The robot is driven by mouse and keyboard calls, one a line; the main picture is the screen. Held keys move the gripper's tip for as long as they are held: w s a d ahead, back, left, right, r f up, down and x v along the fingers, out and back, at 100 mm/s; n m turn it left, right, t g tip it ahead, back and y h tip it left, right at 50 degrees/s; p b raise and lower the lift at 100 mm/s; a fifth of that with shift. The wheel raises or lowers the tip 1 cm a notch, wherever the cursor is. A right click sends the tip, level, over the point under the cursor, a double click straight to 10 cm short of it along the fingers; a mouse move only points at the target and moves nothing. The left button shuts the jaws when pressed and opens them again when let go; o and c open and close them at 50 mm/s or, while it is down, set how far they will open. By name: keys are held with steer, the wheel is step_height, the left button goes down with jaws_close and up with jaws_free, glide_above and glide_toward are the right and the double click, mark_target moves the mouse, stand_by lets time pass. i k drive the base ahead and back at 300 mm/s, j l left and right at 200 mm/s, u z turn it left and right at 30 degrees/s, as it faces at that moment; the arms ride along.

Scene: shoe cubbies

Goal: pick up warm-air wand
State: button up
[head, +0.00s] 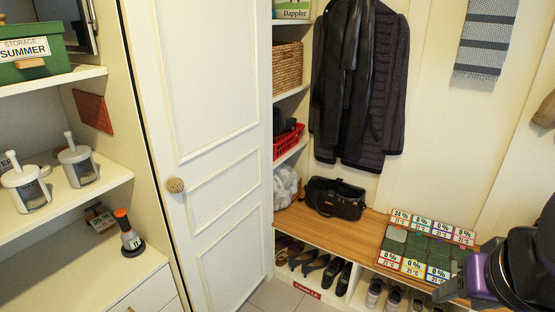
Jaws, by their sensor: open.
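A small upright grey device with an orange top and a black base (130,236) stands on the low white cabinet at the lower left. It looks the most like the warm-air wand, but I cannot be sure from this view. My gripper (450,284) is at the lower right, beside the tray of grey-green blocks. It is open, with nothing seen between its fingers. It is far from the orange-topped device, across the white door.
A wooden bench (375,228) with shoe cubbies below holds a black bag (335,198) and the labelled block tray (425,246). Two white-lidded canisters (77,166) stand on the left shelf. A white door (210,110) stands between. Some tiled floor (278,297) is clear.

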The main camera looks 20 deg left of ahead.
mark_target(130, 238)
steer(key=j+u, duration=0.15)
steer(key=u, duration=1.85)
steer(key=z, duration=2.5)
steer(key=i+j+u, duration=0.1)
steer(key=u, duration=2.4)
